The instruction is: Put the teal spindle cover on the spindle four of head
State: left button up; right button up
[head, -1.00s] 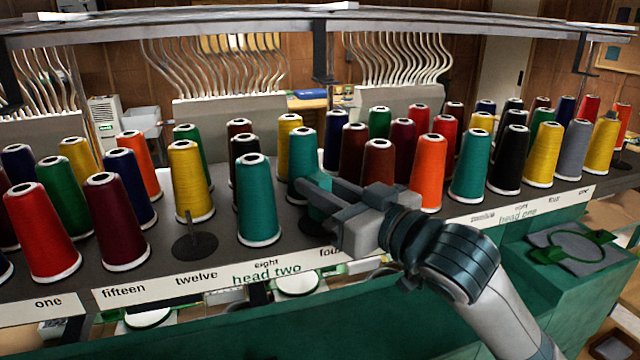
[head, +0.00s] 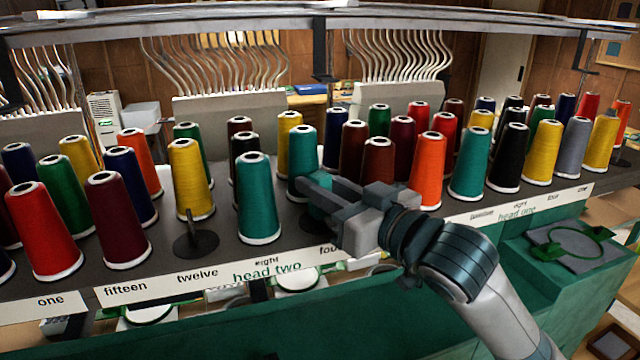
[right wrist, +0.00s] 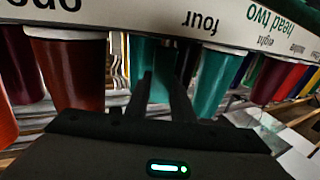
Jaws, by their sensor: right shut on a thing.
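In the right wrist view the fingers (right wrist: 162,80) point at teal surfaces, and the label "four" (right wrist: 201,35) appears upside down. My left gripper is not in view.
A bare spindle with a dark disc (head: 196,240) stands above "twelve". Many cones crowd the rack. A metal rail (head: 230,30) runs overhead.

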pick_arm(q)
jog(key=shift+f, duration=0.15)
pick_arm(e)
jog(key=shift+f, duration=0.4)
jog(key=o, duration=1.1)
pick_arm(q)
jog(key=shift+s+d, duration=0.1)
